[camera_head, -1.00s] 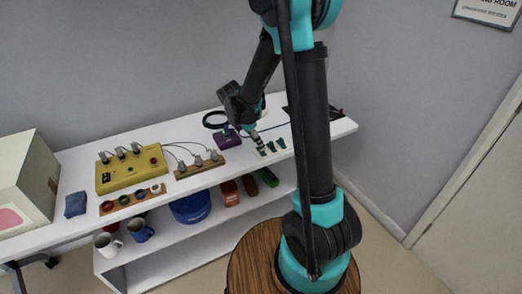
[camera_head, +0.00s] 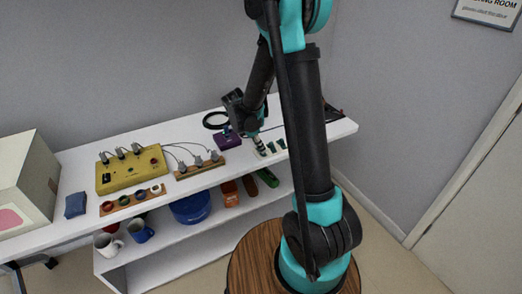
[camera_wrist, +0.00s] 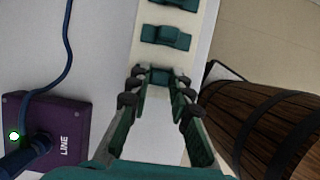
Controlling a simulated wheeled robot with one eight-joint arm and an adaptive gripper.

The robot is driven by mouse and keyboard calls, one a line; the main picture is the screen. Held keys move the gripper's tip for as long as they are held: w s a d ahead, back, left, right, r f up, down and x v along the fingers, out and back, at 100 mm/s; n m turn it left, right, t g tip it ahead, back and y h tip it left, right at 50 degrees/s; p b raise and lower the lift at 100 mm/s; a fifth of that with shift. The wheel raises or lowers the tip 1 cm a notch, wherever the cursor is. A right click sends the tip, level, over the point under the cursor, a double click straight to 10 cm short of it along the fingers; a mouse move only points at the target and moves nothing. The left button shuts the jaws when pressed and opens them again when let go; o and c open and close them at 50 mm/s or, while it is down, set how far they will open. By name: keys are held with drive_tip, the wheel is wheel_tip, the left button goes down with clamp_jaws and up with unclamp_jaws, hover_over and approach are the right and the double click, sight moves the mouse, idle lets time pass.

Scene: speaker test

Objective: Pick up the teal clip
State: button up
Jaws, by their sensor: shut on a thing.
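Several teal clips lie in a row on a pale strip on the white shelf top. My gripper (camera_wrist: 158,82) is shut on the nearest teal clip (camera_wrist: 160,76) in the wrist view, with a dark finger on each side of it. Two more teal clips show farther along the strip, the middle clip (camera_wrist: 166,38) and the far clip (camera_wrist: 182,4). In the head view my gripper (camera_head: 259,147) is at the left end of the row, and the held clip is hard to make out there.
A purple box marked LINE (camera_wrist: 60,128) with a cable stands left of the strip in the wrist view. The head view shows a wooden block with grey plugs (camera_head: 200,168), a yellow box (camera_head: 130,170) and a black ring (camera_head: 215,119). A wooden barrel-like top (camera_head: 255,265) is below.

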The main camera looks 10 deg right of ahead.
wheel_tip(320, 180, up, 20)
idle(0.6)
idle(0.5)
